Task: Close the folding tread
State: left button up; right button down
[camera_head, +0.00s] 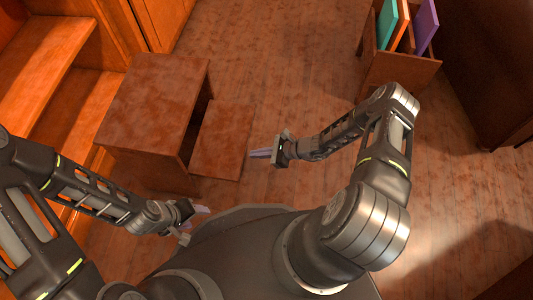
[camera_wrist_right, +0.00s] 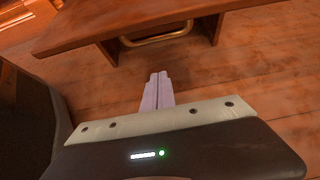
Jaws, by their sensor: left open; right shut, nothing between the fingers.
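A wooden step box (camera_head: 150,100) stands at the left in the head view. Its folding tread (camera_head: 222,140), a flat reddish-brown panel, sticks out low from its right side. In the right wrist view the tread (camera_wrist_right: 130,25) crosses the top, and a brass handle (camera_wrist_right: 157,37) shows beneath its edge. My right gripper (camera_head: 260,154) is shut and empty, just right of the tread and pointing toward it. Its closed fingers (camera_wrist_right: 157,92) are apart from the handle. My left gripper (camera_head: 199,212) is open and empty, below the box near my base.
A wooden bin (camera_head: 400,75) with teal, orange and purple upright books stands at the top right. Wooden shelves or steps (camera_head: 45,65) line the left. A dark cabinet (camera_head: 490,70) is at the far right. The plank floor (camera_head: 290,60) between is clear.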

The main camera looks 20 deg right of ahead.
pick_arm(q)
jog(key=shift+w+f+b, duration=0.15)
jog(key=shift+f+b, duration=0.2)
jog(key=shift+f, duration=0.35)
pick_arm(e)
jog(key=shift+w+a+r, duration=0.35)
jog(key=shift+a, duration=0.2)
jog(key=shift+w+a+r, duration=0.3)
jog(key=shift+a, duration=0.25)
jog(key=shift+w+a+r, duration=0.35)
jog(key=shift+a, duration=0.2)
pick_arm(q)
jog(key=shift+r, duration=0.15)
pick_arm(e)
jog(key=shift+d+r, duration=0.1)
jog(key=shift+r, duration=0.05)
